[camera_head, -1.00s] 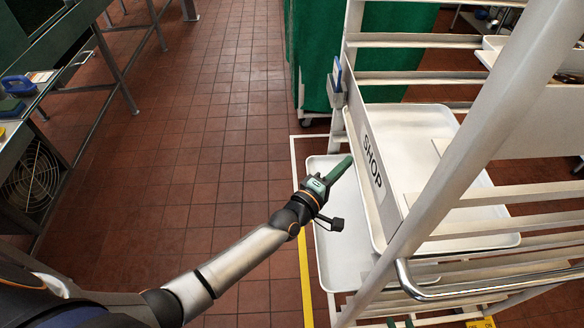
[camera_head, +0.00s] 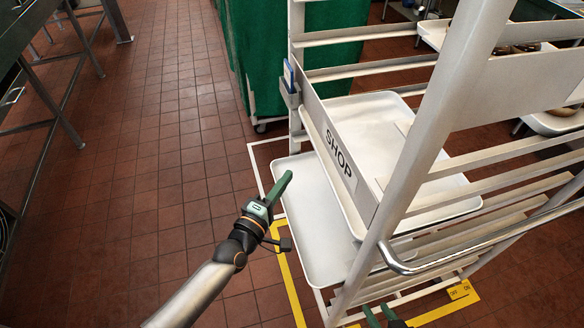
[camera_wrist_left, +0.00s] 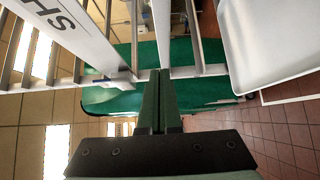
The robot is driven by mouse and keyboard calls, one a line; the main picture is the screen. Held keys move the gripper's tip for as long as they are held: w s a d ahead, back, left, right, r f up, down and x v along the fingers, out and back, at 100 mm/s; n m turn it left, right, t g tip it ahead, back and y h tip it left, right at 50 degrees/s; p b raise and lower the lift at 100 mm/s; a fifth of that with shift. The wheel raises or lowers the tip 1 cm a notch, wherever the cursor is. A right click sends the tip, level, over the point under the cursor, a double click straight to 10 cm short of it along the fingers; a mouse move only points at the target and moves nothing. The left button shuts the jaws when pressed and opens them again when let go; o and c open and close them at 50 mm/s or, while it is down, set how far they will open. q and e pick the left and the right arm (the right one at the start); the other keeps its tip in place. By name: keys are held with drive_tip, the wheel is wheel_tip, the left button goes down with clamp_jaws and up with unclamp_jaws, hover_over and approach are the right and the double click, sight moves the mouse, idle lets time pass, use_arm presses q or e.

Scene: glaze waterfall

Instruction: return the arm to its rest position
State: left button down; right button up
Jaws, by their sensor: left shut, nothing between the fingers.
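My left gripper (camera_head: 284,184) has green fingers and is shut and empty. In the head view its fingertips show in front of the left edge of a low white tray in a white rack (camera_head: 410,165). I cannot tell the exact gap to the rack. In the left wrist view the two fingers (camera_wrist_left: 160,88) lie together with nothing between them. My right gripper (camera_head: 380,315) shows only its green fingertips at the bottom edge of the head view, standing apart with nothing seen between them.
The rack holds a lower white tray (camera_head: 318,260) and a higher one (camera_head: 375,112), beside a SHOP sign (camera_head: 340,155). A curved metal handle (camera_head: 480,250) juts out in front. A green-covered cart (camera_head: 330,75) stands behind. Open tiled floor (camera_head: 150,150) lies to the left.

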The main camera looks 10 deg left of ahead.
use_arm(q)
drive_tip(key=s+a+f+m+g+y, duration=0.1)
drive_tip(key=s+a+f+m+g, duration=0.1)
drive_tip(key=s, duration=0.5)
drive_tip(key=s+a+f+m+g+y, duration=0.2)
drive_tip(key=s+a+f+m+g, duration=0.1)
drive_tip(key=s+f+m, duration=0.4)
drive_tip(key=s+a+f+m+g+y+p, duration=0.1)
drive_tip(key=s+a+f+m, duration=0.3)
drive_tip(key=s, duration=0.5)
drive_tip(key=f+m+g, duration=0.1)
drive_tip(key=m, duration=0.1)
drive_tip(key=shift+a+m+y, duration=0.3)
drive_tip(key=shift+a+m, duration=0.05)
drive_tip(key=shift+m, duration=0.05)
